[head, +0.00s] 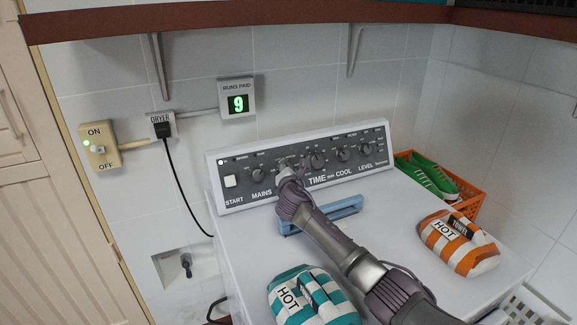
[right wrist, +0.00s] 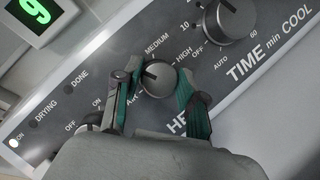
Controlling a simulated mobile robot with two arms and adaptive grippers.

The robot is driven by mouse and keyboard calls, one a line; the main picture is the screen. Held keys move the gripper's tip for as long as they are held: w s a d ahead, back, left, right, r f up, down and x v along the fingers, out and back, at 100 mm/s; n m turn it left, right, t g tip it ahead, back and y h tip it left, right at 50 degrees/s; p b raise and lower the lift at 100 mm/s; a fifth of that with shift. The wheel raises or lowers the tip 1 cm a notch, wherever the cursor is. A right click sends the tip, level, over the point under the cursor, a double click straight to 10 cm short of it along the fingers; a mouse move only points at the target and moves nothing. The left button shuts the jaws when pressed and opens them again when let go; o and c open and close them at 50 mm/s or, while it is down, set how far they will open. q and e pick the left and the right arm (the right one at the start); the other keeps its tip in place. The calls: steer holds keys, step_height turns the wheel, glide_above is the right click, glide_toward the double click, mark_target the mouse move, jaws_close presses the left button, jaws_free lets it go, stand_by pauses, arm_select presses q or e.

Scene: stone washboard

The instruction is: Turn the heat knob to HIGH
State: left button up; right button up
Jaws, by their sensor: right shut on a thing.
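The heat knob (right wrist: 159,80) is a round grey knob on the dryer's dark control panel (head: 210,183). In the right wrist view its dark pointer line slants to the upper left, left of the MEDIUM label; HIGH is further right. The left finger covers part of the scale there. My right gripper (right wrist: 157,92) is shut on the heat knob, one finger on each side. In the head view the right gripper (head: 285,166) is at the panel and mostly hides the knob. My left gripper is not in view.
The time knob (right wrist: 229,17) is close to the right of the right gripper. The mains knob (head: 258,174) is to its left. Teal (head: 318,302) and orange (head: 457,243) striped HOT towel bundles lie on the dryer top. A brown shelf (head: 250,22) runs above.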

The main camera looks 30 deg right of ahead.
steer(key=m+g+p, duration=0.1)
steer(key=m, duration=0.2)
steer(key=m+g+p, duration=0.2)
steer(key=m, duration=0.1)
steer(key=shift+r+m, duration=0.2)
steer(key=shift+m, duration=0.2)
steer(key=m+g+p, duration=0.1)
steer(key=m, duration=0.2)
steer(key=m+g+y+p, duration=0.1)
steer(key=m+p, duration=0.1)
steer(key=shift+m, duration=0.4)
steer(key=m+g+y+p, duration=0.1)
steer(key=m+p, duration=0.1)
steer(key=m, duration=0.1)
steer(key=shift+m+y, duration=0.3)
steer(key=shift+y, duration=0.1)
steer(key=m+g+y+p, duration=0.1)
steer(key=m+y, duration=0.1)
steer(key=m, duration=0.1)
steer(key=shift+d+f+m, duration=0.1)
steer(key=shift+f+m, duration=0.05)
steer(key=shift+m, duration=0.25)
steer(key=o, duration=1.1)
steer(key=shift+o, duration=0.2)
